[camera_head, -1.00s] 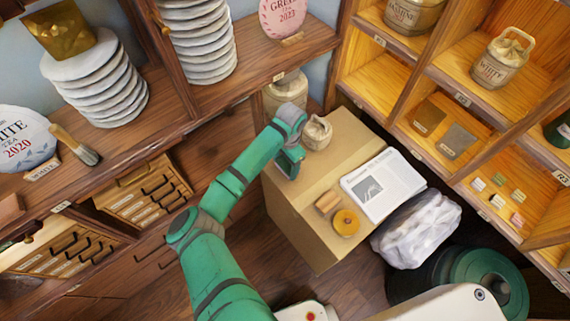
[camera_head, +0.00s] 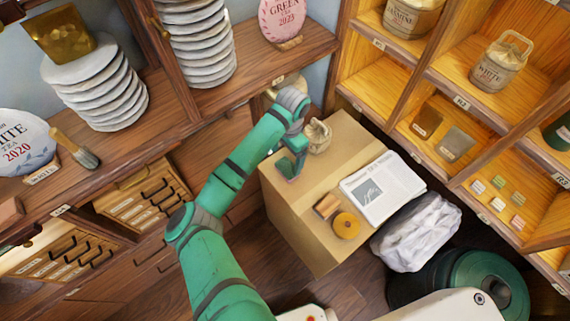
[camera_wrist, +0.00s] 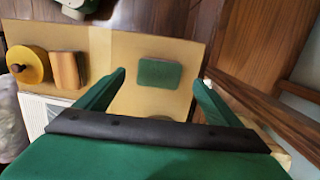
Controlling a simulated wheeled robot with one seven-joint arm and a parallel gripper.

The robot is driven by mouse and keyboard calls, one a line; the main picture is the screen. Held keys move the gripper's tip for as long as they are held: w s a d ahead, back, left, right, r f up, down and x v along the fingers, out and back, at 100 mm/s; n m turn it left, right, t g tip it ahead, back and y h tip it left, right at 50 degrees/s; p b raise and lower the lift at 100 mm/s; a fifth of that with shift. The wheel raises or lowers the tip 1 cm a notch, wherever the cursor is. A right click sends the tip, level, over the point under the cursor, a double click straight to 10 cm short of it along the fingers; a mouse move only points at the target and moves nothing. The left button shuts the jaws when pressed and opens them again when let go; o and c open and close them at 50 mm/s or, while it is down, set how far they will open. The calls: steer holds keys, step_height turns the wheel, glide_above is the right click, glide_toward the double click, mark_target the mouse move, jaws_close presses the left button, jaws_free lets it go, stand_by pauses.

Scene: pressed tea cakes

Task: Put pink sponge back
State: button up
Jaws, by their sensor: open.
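I cannot make out a pink sponge for certain. A flat green pad (camera_wrist: 160,74) lies on the cardboard box (camera_wrist: 115,100), between and just beyond the fingertips of my gripper (camera_wrist: 158,78) in the wrist view. My gripper is open, with nothing between its fingers. A brown block (camera_head: 327,206) lies on the box beside a yellow roll (camera_head: 347,225). Small green and pink pieces (camera_head: 518,222) lie in the lower right shelf compartment.
A newspaper (camera_head: 383,187) covers the box's right side. A cloth sack (camera_head: 318,136) stands at its back. A white plastic bag (camera_head: 418,232) and a dark green bin (camera_head: 487,280) are to its right. Wooden shelves (camera_head: 455,97) border the right, with drawers (camera_head: 143,190) at left.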

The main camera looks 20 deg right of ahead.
steer(key=r, duration=0.4)
steer(key=shift+d+r, duration=0.2)
steer(key=shift+r, duration=0.15)
steer(key=shift+d, duration=0.1)
